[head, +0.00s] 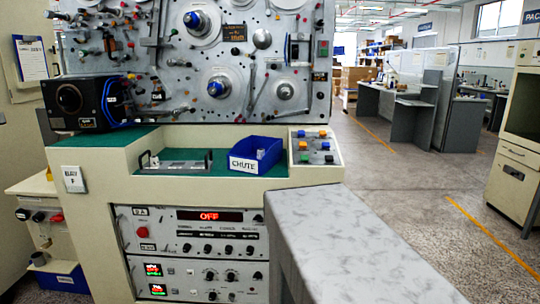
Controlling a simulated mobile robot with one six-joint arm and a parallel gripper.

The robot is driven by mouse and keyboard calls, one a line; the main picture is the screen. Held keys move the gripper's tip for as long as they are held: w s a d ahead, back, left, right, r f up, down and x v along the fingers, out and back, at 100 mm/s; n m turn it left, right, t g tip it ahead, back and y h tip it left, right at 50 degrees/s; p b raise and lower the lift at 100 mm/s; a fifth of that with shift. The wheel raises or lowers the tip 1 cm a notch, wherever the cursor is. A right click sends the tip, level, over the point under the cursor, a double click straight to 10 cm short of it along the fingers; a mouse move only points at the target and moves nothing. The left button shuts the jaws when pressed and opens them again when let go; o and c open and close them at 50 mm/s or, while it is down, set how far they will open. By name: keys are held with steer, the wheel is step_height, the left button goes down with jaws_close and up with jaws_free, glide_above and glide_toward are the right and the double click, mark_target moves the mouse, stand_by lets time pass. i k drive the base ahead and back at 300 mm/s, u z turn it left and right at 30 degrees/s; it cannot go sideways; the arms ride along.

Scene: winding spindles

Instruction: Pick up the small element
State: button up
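A blue bin labelled CHUTE (243,164) sits on the green shelf of the winding machine, right of its middle. A small pale piece (261,154) shows inside the bin near its right side; it may be the small element, but it is too small to tell its shape. The upright grey panel above carries a spindle with a blue centre (197,21) at the top, another blue-centred spindle (217,87) below, and a grey spindle (286,90) to the right. My gripper is not in view.
A metal tray with handles (176,162) lies left of the bin, and a button box (315,147) stands right of it. A grey marbled block (350,240) fills the front right. A black boxed unit (84,102) stands at left. Open floor (410,180) lies to the right.

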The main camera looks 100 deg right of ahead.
mark_target(261, 153)
steer(key=z, duration=0.05)
steer(key=k, duration=1.5)
steer(key=z, duration=1.2)
steer(key=i, duration=1.05)
steer(key=u, duration=0.05)
